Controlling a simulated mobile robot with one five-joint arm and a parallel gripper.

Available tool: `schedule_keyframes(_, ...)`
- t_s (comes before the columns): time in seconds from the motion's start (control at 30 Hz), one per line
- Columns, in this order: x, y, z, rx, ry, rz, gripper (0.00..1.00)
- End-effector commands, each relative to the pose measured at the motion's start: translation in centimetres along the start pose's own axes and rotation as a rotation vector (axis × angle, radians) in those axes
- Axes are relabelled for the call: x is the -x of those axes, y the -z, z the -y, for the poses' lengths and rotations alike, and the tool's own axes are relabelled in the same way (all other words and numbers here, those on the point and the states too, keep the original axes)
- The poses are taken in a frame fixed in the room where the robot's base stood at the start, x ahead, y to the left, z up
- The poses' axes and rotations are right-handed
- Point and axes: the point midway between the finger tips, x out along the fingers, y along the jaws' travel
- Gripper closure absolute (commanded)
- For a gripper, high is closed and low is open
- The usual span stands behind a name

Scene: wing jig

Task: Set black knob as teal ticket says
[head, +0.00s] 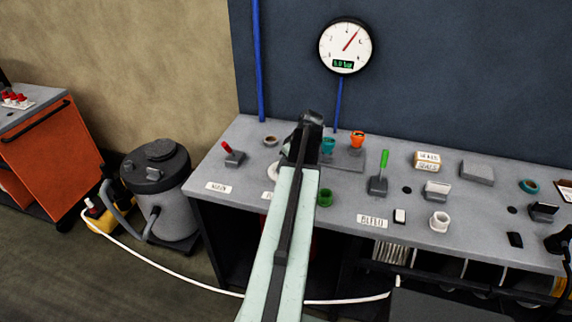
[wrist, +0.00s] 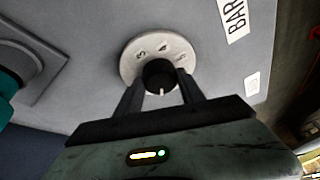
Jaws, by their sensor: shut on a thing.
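The black knob (wrist: 157,74) sits in the middle of a round white dial (wrist: 133,60) in the wrist view. The dial shows the numbers 3, 4 and 5. A white mark on the knob points toward the bottom of that picture, toward my gripper. My gripper (wrist: 160,86) is shut on the knob, one finger on each side. In the head view my gripper (head: 302,140) is over the bench, and my arm hides the knob. Only an edge of the white dial (head: 273,168) shows there. I cannot make out a teal ticket in either view.
A grey canister (head: 160,190) stands left.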

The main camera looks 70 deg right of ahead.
Motion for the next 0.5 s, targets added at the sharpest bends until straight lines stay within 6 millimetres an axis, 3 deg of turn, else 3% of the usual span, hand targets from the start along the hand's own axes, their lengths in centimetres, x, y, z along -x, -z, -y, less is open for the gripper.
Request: schedule_keyframes(0.5, -0.07, 0.17, -0.47, 0.402, 0.170, 0.029, 0.95)
